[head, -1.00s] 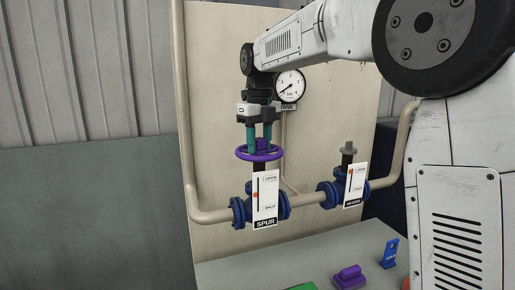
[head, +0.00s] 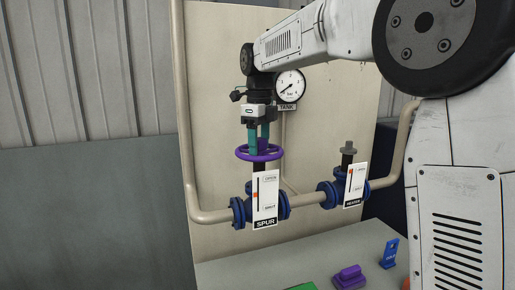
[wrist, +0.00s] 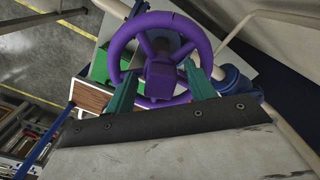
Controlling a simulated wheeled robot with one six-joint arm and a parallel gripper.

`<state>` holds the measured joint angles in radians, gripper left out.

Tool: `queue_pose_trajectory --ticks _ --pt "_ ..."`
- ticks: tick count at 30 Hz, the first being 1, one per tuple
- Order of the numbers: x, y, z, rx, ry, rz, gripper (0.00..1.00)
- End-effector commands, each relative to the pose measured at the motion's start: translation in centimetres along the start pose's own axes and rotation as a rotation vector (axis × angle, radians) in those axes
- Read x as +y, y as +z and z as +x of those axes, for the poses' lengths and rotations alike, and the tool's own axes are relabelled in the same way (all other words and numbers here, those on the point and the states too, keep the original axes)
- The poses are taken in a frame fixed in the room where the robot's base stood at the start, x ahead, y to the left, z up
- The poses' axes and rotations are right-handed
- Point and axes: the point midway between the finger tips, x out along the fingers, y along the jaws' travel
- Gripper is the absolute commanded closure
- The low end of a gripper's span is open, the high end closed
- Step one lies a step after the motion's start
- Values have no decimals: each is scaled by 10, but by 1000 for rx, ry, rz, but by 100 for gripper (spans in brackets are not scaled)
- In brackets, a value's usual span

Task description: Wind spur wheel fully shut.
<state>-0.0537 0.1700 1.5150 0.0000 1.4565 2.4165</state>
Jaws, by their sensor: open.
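The purple spur wheel (head: 258,155) sits flat on top of the blue spur valve (head: 283,206), above a white card (head: 265,190) labelled SPUR. The card's red marker (head: 256,195) stands between the OPEN and SHUT marks. My gripper (head: 258,147) points down from above, its teal fingers at the wheel. In the wrist view the wheel (wrist: 112,52) fills the upper middle, and my open gripper (wrist: 160,92) has one finger on each side of the purple hub (wrist: 160,80). I cannot tell whether the fingers touch the hub or spokes.
A second blue valve (head: 328,195) with a grey stem top and its own card (head: 354,185) stands on the same pipe to the right. A gauge (head: 290,86) labelled TANK is behind my wrist. A purple block (head: 349,277) and a blue tag (head: 390,253) are on the bench below.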

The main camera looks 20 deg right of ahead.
Motion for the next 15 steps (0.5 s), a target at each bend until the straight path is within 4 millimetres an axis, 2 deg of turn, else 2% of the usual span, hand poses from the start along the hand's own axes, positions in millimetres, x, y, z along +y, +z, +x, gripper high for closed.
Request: queue_pose_trajectory --ticks 15 --pt "0 0 0 0 0 -533 45"
